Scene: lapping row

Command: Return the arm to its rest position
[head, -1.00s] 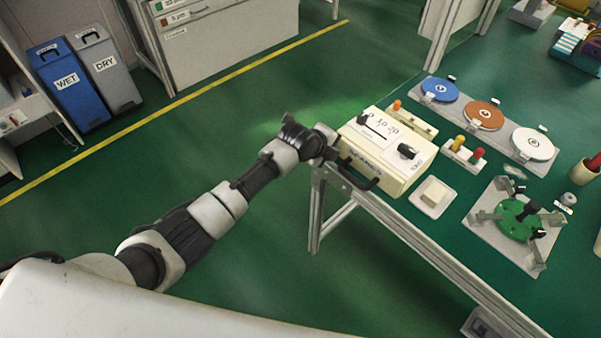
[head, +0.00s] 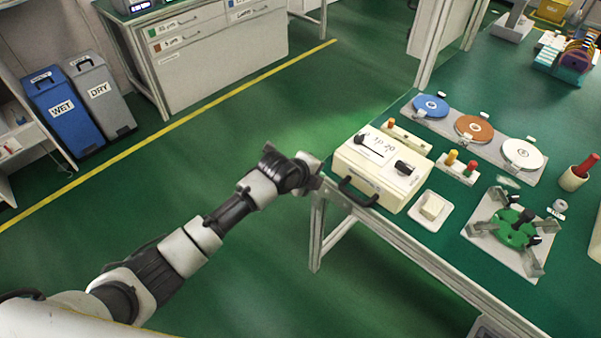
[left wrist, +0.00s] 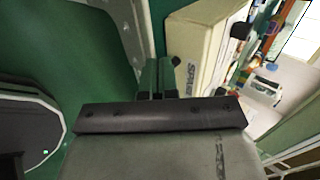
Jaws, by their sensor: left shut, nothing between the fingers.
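My left arm comes in from the lower left in the head view. Its gripper (head: 312,172) is at the table's front left corner, just left of the cream control box (head: 382,172). The fingers are small in the head view. In the left wrist view the gripper (left wrist: 158,78) is shut with nothing held, and the control box (left wrist: 208,48) is close on its right. I cannot tell whether the gripper touches the box or table. My right gripper is in neither view.
The table (head: 400,232) holds a white dish (head: 429,211), a green disc fixture (head: 515,228), and blue (head: 431,105), orange (head: 474,128) and white (head: 522,153) discs. WET (head: 66,112) and DRY (head: 103,95) bins stand far left. The green floor (head: 215,120) between is clear.

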